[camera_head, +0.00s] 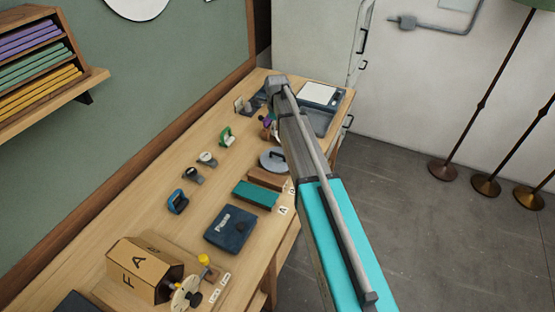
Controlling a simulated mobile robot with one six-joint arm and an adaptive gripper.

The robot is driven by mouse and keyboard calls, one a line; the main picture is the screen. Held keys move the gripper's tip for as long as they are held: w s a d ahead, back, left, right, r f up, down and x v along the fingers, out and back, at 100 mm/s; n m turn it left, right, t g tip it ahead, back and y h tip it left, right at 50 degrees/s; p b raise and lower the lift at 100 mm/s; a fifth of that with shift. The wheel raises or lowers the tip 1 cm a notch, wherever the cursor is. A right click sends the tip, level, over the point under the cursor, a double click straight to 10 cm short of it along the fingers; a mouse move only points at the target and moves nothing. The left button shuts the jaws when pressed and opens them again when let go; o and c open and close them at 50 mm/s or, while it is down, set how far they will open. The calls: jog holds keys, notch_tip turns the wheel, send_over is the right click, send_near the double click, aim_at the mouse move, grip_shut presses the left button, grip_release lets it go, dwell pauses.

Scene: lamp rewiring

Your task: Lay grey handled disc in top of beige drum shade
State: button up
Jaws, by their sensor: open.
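A grey disc (268,158) with a dark handle lies on the wooden workbench (150,190), near its right edge. My forearm covers part of the disc's right side. I cannot make out a beige drum shade in this view. My arm reaches from the lower right up over the bench's far half. Its far end is above the bench, beyond the disc. My gripper is hidden behind the arm, so its place relative to the disc does not show.
A teal block (255,194), a navy case (231,230) and a tan lettered box (135,268) stand nearer on the bench. Several lamp stands (500,110) stand on the right. Grey floor is clear between.

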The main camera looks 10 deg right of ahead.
aim_at(278, 154)
notch_tip(278, 154, down, 9)
jog(key=b, duration=0.8)
jog(key=shift+r+b, duration=0.2)
jog(key=shift+b, duration=0.1)
jog(key=shift+f, duration=0.1)
dwell(0.3)
jog(key=f+b, duration=0.3)
jog(key=shift+s+d+f+b, duration=0.2)
jog(key=shift+s+b, duration=0.1)
jog(key=shift+s, duration=0.05)
jog(key=shift+f+b, duration=0.8)
jog(key=shift+b, duration=0.05)
grip_shut()
